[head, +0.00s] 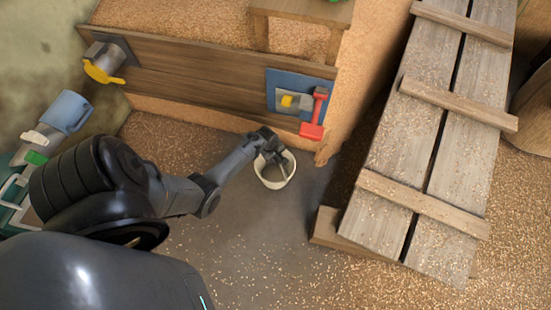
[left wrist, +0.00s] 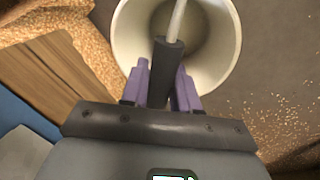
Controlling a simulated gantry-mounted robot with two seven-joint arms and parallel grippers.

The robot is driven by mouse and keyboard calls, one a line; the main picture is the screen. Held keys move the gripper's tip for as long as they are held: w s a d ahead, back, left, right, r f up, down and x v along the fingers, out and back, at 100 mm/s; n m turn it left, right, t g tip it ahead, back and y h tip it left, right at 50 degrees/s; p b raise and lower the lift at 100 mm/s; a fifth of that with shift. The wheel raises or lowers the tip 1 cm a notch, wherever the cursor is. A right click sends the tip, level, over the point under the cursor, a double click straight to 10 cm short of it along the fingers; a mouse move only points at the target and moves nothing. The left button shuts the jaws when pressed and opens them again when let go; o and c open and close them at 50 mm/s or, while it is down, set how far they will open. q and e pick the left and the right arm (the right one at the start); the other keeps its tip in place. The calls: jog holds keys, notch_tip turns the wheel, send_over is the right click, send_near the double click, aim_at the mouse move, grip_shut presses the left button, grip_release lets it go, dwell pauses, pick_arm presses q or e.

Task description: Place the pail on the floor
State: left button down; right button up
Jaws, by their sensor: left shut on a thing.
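The pail (head: 274,173) is a small whitish bucket in the middle of the head view, over the bare grey floor (head: 235,220). My left gripper (head: 270,153) is at its top and shut on its handle. In the left wrist view I look down into the pail (left wrist: 222,60), which seems empty. There the purple fingers of my left gripper (left wrist: 165,85) close around a dark grip on the thin pale handle bar (left wrist: 177,18). I cannot tell whether the pail's base touches the floor. My right gripper is not in view.
A wooden plank ramp with cross cleats (head: 425,140) stands to the right. A wooden wall (head: 200,72) with a blue panel and red lever (head: 314,115) lies behind. Loose grain covers the floor's edges. A blue container (head: 68,111) is at left.

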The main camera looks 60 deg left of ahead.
pick_arm(q)
jog(key=shift+w+a+f, duration=0.1)
jog(key=shift+w+f, duration=0.05)
jog(key=shift+f, duration=0.1)
notch_tip(320, 180, down, 3)
jog(key=b, duration=0.2)
jog(key=shift+f+b, duration=0.1)
jog(key=shift+b, duration=0.3)
jog(key=shift+f, duration=0.2)
jog(key=c, duration=0.8)
grip_release()
jog(key=shift+c, duration=0.2)
jog(key=shift+r, duration=0.1)
